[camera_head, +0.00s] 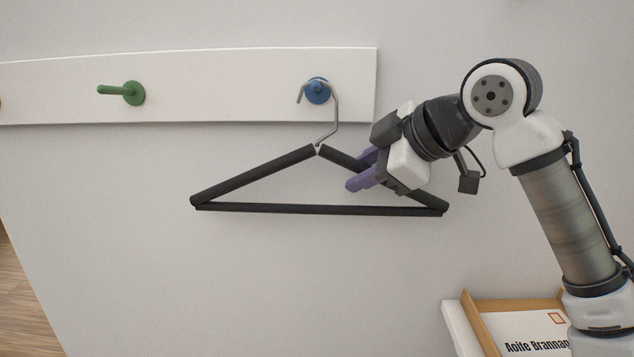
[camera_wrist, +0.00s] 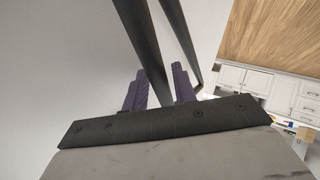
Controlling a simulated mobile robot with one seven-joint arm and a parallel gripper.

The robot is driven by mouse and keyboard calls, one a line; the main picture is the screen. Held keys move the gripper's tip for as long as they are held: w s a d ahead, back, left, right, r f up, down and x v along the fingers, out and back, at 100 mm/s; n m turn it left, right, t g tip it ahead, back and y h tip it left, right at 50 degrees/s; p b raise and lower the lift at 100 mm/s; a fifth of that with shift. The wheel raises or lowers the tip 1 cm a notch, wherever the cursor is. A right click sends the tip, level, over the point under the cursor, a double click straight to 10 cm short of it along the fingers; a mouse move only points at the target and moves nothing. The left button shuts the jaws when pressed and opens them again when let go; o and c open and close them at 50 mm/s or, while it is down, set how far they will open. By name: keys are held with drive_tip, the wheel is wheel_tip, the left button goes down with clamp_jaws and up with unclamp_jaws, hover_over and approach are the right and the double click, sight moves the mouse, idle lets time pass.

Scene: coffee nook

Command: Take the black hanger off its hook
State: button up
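The black hanger (camera_head: 255,177) hangs by its grey metal hook (camera_head: 334,118) from the blue peg (camera_head: 317,91) on the white wall board. Its long lower bar is nearly level. My gripper (camera_head: 363,169) is at the hanger's right sloping arm, a little below the hook. Its purple fingers lie on either side of that arm and appear shut on it. In the wrist view, my gripper's fingers (camera_wrist: 159,88) have one dark hanger bar (camera_wrist: 143,40) between them. The other bar passes beyond the right finger. The exact contact is hard to see.
A green peg (camera_head: 125,92) on the white board (camera_head: 215,85) is empty. A wooden-edged tray (camera_head: 480,325) with a name card (camera_head: 535,337) is at the lower right. The wall below the hanger is clear. White cabinets (camera_wrist: 262,82) show in the wrist view.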

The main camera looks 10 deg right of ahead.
clamp_jaws()
idle(0.3)
